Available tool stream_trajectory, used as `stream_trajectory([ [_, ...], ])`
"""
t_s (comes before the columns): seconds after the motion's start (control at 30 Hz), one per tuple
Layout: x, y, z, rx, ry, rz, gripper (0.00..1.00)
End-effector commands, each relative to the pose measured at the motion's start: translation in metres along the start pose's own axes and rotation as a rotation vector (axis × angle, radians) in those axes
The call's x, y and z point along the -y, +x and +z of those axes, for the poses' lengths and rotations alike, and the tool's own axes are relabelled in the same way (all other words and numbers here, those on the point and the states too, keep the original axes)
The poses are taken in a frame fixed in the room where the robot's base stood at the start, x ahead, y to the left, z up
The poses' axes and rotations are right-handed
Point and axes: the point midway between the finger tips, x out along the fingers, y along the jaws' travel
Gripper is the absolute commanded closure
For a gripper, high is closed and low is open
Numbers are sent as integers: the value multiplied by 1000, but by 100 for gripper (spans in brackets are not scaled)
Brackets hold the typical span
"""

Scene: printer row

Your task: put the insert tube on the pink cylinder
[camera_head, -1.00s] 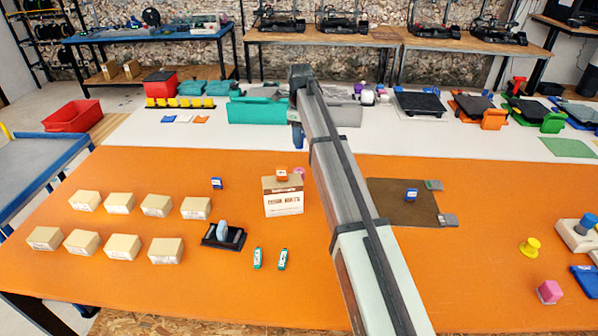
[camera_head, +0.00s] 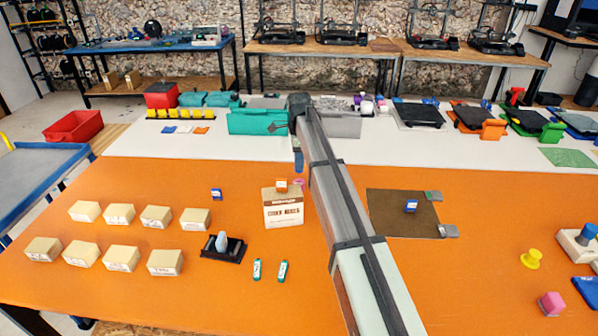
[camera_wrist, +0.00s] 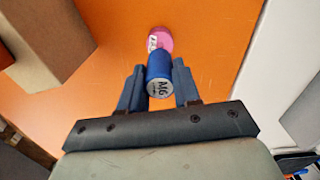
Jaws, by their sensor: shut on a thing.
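The insert tube, a blue cylinder with a grey labelled end (camera_wrist: 160,88), stands between the two dark fingers of my gripper (camera_wrist: 157,80) in the wrist view. My gripper is shut on it. The pink cylinder (camera_wrist: 160,38) with a white label lies just beyond the tube, partly covered by it. Whether the two touch, I cannot tell. In the head view my gripper (camera_head: 298,162) hangs just above the pink cylinder (camera_head: 299,182), which is mostly hidden behind a cardboard box.
The cardboard box (camera_head: 283,209), with a small orange item (camera_head: 282,184) on top, stands close in front of the pink cylinder. A brown mat (camera_head: 400,218) lies to the right. Several small cartons (camera_head: 120,215) stand at the left. A black holder (camera_head: 222,248) stands nearer.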

Motion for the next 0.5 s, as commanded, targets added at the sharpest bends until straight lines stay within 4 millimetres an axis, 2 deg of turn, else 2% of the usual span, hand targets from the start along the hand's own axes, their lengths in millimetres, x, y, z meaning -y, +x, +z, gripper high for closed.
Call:
stream_trajectory([
  [0.4,0,42,0,0,1,0,100],
  [0.5,0,47,0,0,1,0,100],
])
